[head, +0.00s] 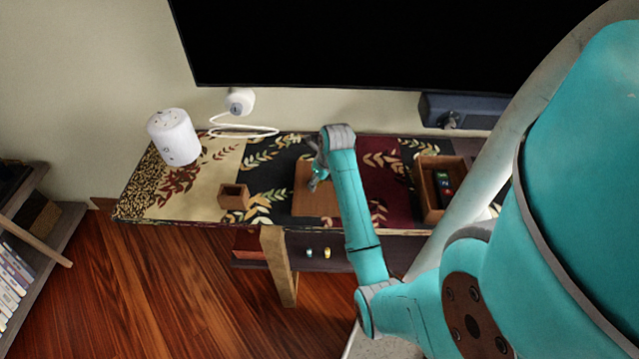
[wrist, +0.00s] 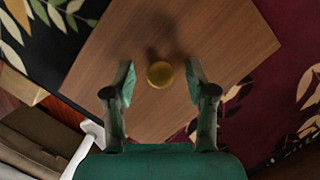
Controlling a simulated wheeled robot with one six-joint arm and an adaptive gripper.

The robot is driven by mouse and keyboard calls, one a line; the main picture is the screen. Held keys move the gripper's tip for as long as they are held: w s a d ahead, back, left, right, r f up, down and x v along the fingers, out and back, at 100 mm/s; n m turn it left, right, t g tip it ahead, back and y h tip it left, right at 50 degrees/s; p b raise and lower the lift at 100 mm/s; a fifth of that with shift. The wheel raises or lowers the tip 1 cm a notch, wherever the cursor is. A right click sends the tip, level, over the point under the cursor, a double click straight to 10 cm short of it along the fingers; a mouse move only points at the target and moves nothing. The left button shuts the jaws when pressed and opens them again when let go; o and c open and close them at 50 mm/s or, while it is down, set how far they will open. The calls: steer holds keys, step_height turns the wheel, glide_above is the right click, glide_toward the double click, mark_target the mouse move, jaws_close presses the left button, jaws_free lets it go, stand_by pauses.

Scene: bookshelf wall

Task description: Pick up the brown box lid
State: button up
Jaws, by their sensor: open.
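The brown box lid (wrist: 215,35) is a flat wooden board with a round yellow knob (wrist: 160,74) at its middle. It lies on the patterned cloth in the head view (head: 312,204), partly hidden by my arm. My gripper (wrist: 161,80) is open over the lid. In the wrist view its two fingers stand on either side of the knob, with a gap on each side. In the head view my gripper (head: 317,178) is above the lid's middle, and the knob cannot be made out there.
An open brown box (head: 430,200) with dark items inside stands to the right on the table. A small wooden cup (head: 233,196) and a white cylinder (head: 174,137) stand to the left. A white camera-like device (head: 240,101) with a cable and a large screen (head: 350,45) are behind.

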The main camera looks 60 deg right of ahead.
jaws_close()
steer(key=shift+r, duration=0.1)
